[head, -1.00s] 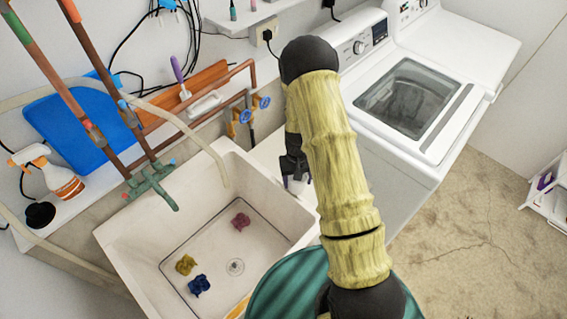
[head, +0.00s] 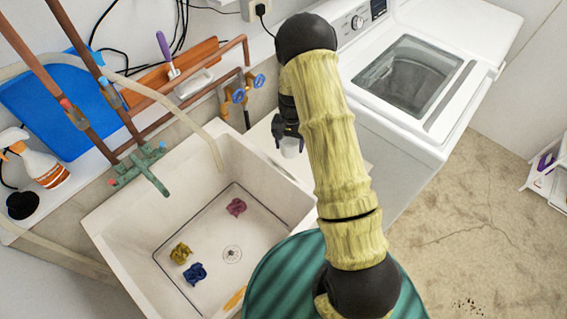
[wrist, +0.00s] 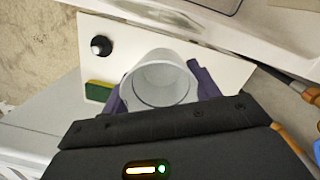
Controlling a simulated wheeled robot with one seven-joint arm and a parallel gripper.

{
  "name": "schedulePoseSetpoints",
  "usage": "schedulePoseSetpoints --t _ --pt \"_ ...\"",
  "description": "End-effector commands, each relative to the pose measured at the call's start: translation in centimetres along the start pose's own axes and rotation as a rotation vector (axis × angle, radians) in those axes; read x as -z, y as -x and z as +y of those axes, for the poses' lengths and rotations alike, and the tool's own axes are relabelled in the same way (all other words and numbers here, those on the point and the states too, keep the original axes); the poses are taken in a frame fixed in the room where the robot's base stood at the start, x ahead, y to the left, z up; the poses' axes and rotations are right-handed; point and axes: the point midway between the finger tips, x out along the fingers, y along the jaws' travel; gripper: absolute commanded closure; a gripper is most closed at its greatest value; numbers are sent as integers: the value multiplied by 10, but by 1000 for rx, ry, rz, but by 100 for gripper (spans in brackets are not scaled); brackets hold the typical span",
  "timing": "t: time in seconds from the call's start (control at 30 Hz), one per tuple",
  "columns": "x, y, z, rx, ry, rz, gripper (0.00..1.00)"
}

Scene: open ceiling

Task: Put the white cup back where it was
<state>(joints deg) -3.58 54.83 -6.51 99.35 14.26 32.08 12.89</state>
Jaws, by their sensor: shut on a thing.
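The white cup (wrist: 158,82) is between the purple fingers of my gripper (wrist: 160,92) in the wrist view, its open mouth facing the camera. My gripper is shut on it. In the head view the cup (head: 291,148) shows small and partly hidden under my gripper (head: 287,132), held near the gap between the sink and the washing machine. Below the cup in the wrist view is a white flat surface (wrist: 225,65). I cannot tell whether the cup touches this surface.
A sponge (wrist: 98,91) and a black round knob-like thing (wrist: 101,46) are on the white surface. The sink (head: 150,235) holds yellow, blue and pink crumpled cloth-like pieces. The washing machine (head: 440,130) stands right. Pipes with blue valves (head: 238,95) are behind the gripper.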

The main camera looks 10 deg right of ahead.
Motion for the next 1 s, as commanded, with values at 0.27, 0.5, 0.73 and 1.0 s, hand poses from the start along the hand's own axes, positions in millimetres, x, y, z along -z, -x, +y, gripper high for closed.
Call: schedulePoseSetpoints --t 0.27,0.5,0.73,1.0 --pt "53 -7 -27 56 -475 4 63" --pt "82 -18 -41 87 -829 -17 63" --pt "89 -56 -43 90 -883 -21 63" --pt "89 -55 -43 91 -882 -20 63"
